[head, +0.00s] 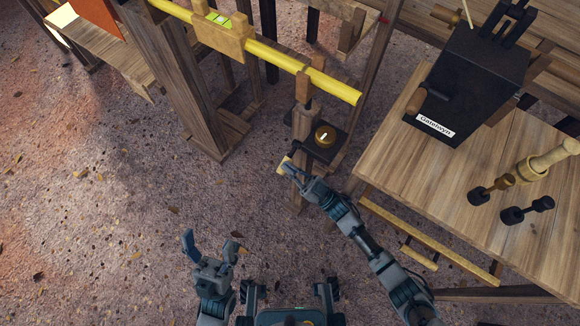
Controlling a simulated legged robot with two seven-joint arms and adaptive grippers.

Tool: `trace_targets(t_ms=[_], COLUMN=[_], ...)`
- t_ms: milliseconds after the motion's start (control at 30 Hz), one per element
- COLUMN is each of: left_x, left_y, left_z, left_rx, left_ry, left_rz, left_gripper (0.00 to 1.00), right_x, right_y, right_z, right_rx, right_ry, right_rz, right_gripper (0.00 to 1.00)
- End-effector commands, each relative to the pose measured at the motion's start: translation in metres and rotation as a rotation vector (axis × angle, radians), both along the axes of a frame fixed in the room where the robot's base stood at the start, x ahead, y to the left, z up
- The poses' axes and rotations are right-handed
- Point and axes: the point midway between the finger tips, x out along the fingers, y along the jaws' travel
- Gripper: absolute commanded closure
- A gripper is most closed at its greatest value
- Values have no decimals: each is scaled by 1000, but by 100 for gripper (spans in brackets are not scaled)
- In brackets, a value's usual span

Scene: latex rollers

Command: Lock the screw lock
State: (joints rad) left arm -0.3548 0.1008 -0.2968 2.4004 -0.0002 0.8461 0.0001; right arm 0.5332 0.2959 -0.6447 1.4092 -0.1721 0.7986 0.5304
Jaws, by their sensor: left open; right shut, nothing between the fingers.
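The fingers partly hide the handle and post. My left gripper (210,242) is open and empty above the ground at lower left, well away from the lock.
A yellow roller (285,62) carries a wooden block with a green level (219,20). Wooden posts stand at upper left. The leaf-strewn ground at left is open.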

Motion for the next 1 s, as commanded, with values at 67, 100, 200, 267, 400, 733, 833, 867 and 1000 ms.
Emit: trace_targets(t_ms=[67,100,200,267,400,733,833,867,1000], left_x=[0,0,0,0,-1,-1,-2,-2,-2], left_y=[0,0,0,0,1,0,0,0,0], left_z=[-2,-2,-2,-2,-1,-1,0,0,1], left_rx=[-1,0,0,0,-2,-1,0,0,0], left_ry=[1,2,2,2,-2,-2,-3,-3,-3], left_rz=[0,0,0,0,2,2,1,1,1], left_gripper=[22,22,22,22,22,22,22,22,22], right_x=[0,0,0,0,-1,-27,-37,-40,-50], right_y=[-1,-1,-1,-1,-2,-42,-57,-62,-77], right_z=[-10,-11,-12,-12,-14,-39,-47,-49,-58], right_rx=[-13,-14,-15,-15,-16,-14,-9,-8,-6], right_ry=[19,20,21,23,24,18,13,12,5], right_rz=[-5,-6,-6,-5,-6,-4,-3,-3,-3], right_gripper=[100,100,100,100,100,100,100,100,100])
